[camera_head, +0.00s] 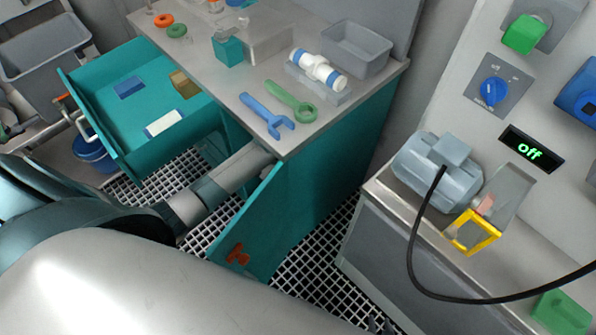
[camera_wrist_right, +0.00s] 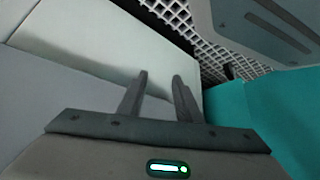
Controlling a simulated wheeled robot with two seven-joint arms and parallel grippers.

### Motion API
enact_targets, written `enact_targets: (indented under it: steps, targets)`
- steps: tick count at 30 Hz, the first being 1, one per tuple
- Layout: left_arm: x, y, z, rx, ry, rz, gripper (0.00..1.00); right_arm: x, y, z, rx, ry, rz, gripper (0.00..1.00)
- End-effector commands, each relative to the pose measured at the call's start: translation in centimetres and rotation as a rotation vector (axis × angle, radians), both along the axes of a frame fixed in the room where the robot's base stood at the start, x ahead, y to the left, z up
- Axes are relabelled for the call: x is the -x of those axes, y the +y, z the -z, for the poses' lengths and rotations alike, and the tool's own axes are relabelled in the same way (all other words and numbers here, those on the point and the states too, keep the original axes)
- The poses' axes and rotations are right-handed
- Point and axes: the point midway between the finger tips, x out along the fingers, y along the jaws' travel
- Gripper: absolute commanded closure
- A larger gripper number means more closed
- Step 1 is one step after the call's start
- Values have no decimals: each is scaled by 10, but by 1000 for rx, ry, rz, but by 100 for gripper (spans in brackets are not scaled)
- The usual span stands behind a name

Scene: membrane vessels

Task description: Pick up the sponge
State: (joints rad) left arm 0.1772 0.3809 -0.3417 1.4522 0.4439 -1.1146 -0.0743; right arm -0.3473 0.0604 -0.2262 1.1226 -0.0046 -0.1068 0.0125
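No object is plainly a sponge. The likeliest is a yellow-brown block (camera_head: 184,84) in the open teal drawer (camera_head: 100,82), at its right side. My left gripper cannot be made out.
An arm link reaches the teal cabinet beside its open door (camera_head: 247,222). The grey worktop (camera_head: 215,62) holds a blue wrench (camera_head: 266,116), a green wrench (camera_head: 291,102) and a grey bin (camera_head: 357,48). A bench at right carries a grey device (camera_head: 437,171) with a black hose.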

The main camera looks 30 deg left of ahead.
Motion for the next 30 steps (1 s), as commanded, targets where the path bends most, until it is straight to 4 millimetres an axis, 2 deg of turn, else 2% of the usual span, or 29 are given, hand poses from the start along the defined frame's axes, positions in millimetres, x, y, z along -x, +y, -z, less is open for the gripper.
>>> enact_targets:
  steps: [10, 15, 16, 30]
  targets:
    - [0, 0, 0, 1, 0, 0, 35, -1, 1, 0, -1, 1, -1, 69]
    - [0, 0, 0, 1, 0, 0, 76, 1, 1, 1, 0, 4, 0, 69]
    - [0, 0, 0, 1, 0, 0, 79, 2, 1, 1, 0, 5, 0, 69]
    - [0, 0, -5, 2, -2, 0, 79, 13, -1, 9, 5, 32, 1, 69]
